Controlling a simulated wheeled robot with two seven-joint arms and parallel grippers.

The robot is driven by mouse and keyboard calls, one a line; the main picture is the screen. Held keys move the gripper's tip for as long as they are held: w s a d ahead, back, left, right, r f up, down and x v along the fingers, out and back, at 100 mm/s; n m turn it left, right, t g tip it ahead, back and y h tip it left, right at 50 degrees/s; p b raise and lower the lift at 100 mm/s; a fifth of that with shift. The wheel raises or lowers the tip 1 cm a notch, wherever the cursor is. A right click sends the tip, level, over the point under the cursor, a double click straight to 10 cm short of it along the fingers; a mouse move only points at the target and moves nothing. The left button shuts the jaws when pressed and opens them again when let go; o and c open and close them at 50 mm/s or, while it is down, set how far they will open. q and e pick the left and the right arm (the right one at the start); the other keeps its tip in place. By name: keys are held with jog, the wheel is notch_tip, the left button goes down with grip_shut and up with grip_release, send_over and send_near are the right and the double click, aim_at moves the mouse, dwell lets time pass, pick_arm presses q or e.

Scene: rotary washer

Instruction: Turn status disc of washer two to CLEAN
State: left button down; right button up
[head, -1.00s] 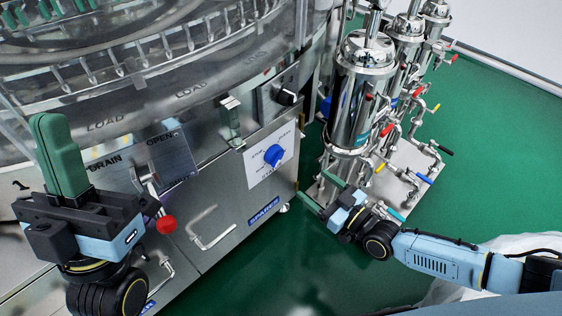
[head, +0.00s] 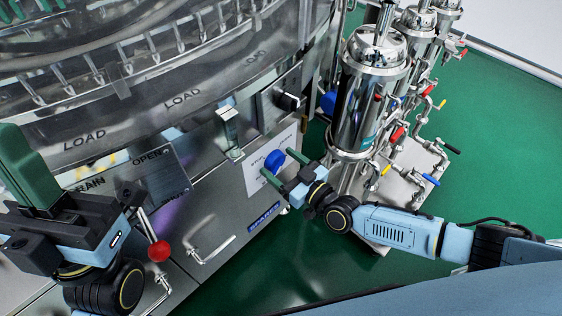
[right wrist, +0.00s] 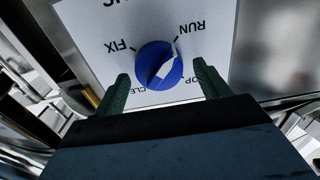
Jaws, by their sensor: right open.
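The blue status disc (head: 275,160) sits on a white label plate (head: 255,177) low on the washer's front, at the centre of the head view. In the right wrist view the disc (right wrist: 158,66) has a white pointer mark lying on a slant, its upper end toward RUN. The plate's lettering appears upside down there; FIX, RUN and part of CLEAN show. My right gripper (right wrist: 162,85) is open, one green finger on each side of the disc's lower part, with no clear contact. My left gripper (head: 30,165) is raised at the left, away from the disc; its fingers overlap in view.
A black knob (head: 289,101) and metal latch (head: 229,128) are above the plate. A red-balled lever (head: 158,251) and a handle (head: 211,250) are left and below. Steel filter cylinders (head: 370,90) with coloured valves stand close to the right. Green floor (head: 500,130) is open beyond.

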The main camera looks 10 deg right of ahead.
jog(key=c, duration=1)
jog(key=shift+o, duration=0.2)
jog(key=shift+m, duration=0.3)
